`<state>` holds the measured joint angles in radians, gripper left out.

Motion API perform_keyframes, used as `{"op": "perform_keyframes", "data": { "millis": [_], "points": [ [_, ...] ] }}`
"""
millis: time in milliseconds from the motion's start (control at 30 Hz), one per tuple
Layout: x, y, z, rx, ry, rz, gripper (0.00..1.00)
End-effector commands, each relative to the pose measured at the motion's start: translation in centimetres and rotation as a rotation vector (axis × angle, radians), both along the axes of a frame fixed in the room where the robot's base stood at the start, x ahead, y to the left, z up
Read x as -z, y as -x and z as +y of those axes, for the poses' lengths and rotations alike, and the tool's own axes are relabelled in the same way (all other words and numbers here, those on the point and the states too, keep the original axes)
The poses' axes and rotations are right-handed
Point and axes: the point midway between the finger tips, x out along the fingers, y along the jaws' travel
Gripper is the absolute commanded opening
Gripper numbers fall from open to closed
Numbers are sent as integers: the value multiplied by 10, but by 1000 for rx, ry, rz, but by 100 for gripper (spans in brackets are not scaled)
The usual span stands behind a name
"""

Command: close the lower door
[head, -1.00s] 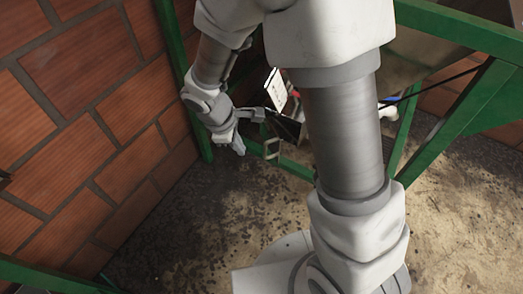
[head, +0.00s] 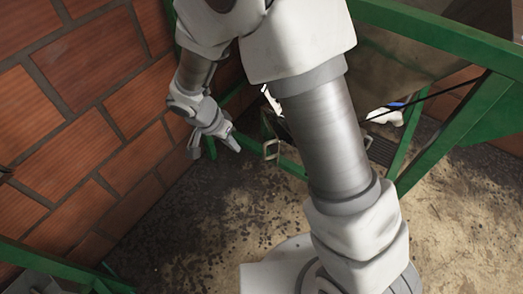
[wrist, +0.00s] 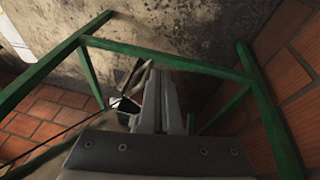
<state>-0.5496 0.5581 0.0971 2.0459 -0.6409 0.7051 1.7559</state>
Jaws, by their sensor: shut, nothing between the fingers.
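My gripper (head: 230,141) is shut and empty, pointing down to the right, left of the arm in the head view. In the wrist view its two fingers (wrist: 157,75) lie close together. A small pale loop handle (head: 271,150) is right of the gripper, with a clear gap between them. Dark panel parts above the handle may belong to the lower door, but my arm hides most of that area. I cannot tell how far the door stands open. The wrist view shows a small dark and white part (wrist: 125,106) just left of the fingers.
Green frame bars (head: 440,37) cross the upper right, and more stand around the gripper. A brick wall (head: 75,120) is close on the left. A thin black rod (head: 425,97) slants at the right. The stained concrete floor (head: 200,215) in front is clear.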

Motion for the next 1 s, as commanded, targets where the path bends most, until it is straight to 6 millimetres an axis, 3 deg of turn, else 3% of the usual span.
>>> {"op": "perform_keyframes", "data": {
  "millis": [233,533,667,1000],
  "points": [
    [1,-2,14,337,-47,-125,0],
    [10,-3,15,455,-62,-168,0],
    [29,-6,8,454,-61,-166,0],
    [98,-18,-16,453,-61,-166,0]
  ]
}}
